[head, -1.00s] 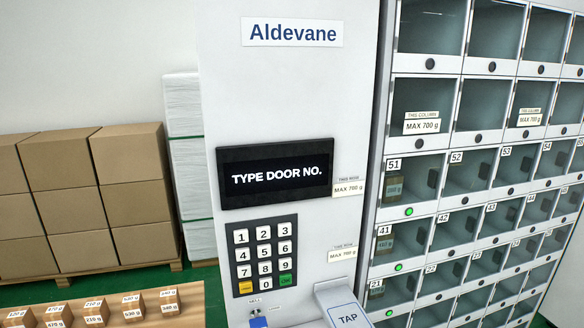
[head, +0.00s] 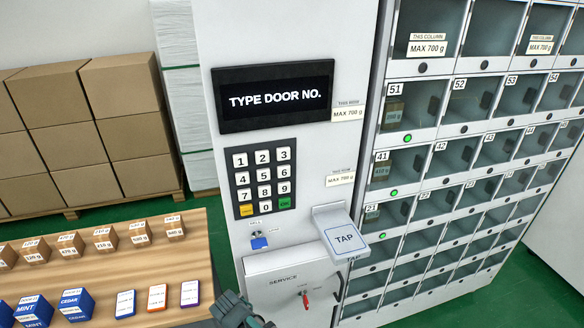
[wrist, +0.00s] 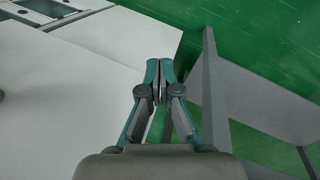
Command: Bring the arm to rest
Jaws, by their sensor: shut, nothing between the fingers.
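My gripper (wrist: 160,80) is shut and empty in the wrist view, its two fingertips together above the green floor. In the head view part of my gripper (head: 240,312) shows at the bottom edge, between the wooden table and the machine's service panel. It appears apart from both. The vending machine (head: 215,30) stands beyond it, its display (head: 275,96) reading "TYPE DOOR NO.".
The wooden table (head: 185,250) at left holds small brown boxes (head: 70,245), blue boxes (head: 75,303) and several cards (head: 157,297). A TAP reader (head: 343,236) juts from the machine. The service panel (head: 290,285) has a red switch (head: 304,298). Stacked cartons (head: 90,130) stand behind.

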